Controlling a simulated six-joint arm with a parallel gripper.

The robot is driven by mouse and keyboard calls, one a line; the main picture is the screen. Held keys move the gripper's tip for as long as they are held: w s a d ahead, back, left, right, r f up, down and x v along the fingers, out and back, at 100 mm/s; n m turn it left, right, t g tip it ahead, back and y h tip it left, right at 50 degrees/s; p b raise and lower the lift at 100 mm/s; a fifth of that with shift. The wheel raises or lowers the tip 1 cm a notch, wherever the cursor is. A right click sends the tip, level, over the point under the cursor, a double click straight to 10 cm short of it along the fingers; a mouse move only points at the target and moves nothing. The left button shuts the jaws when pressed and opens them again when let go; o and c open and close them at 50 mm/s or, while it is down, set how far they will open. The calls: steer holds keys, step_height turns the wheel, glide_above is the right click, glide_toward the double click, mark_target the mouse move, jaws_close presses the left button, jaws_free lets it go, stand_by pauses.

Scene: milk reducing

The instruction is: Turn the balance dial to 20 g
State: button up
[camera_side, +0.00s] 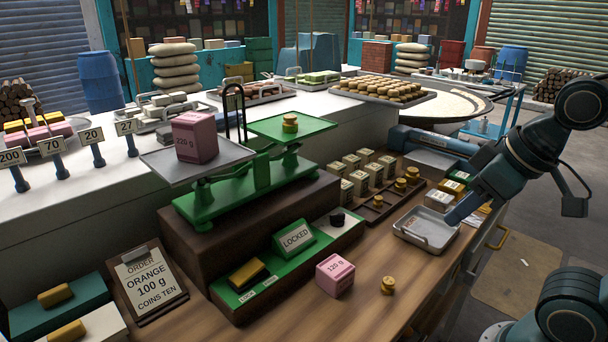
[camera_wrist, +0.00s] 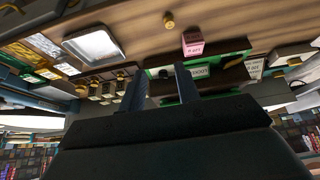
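A green balance scale (camera_side: 250,185) stands on a dark brown block, with a pink 220 g block (camera_side: 194,138) on its left pan and a small gold stack (camera_side: 290,123) on its right pan. The green base panel (camera_side: 322,240) carries a LOCKED sign (camera_side: 295,237), a yellow handle (camera_side: 246,272) and a small black knob (camera_side: 338,218). The knob may be the dial; I cannot read a setting on it. My gripper (camera_side: 456,214) is near the metal tray, right of the panel and apart from the knob. In the wrist view its fingers (camera_wrist: 158,78) are spread and empty.
A pink 120 g block (camera_side: 335,275) and a gold stack (camera_side: 388,285) stand on the wooden counter. The metal tray (camera_side: 427,229) is empty. Several small blocks and gold stacks in a brown rack (camera_side: 375,211) stand behind the knob. An order board (camera_side: 148,282) reads orange 100 g.

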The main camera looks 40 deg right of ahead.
steer(key=w+r+n+g, duration=0.35)
steer(key=w+n, duration=0.25)
steer(key=w, duration=0.6)
steer(key=n+g, duration=0.2)
steer(key=n, duration=0.4)
glide_above(334, 215)
step_height(334, 215, down, 4)
steer(key=shift+r, duration=0.2)
steer(key=shift+f, duration=0.1)
steer(key=shift+f, duration=6.8)
steer(key=shift+c, duration=0.4)
jaws_close()
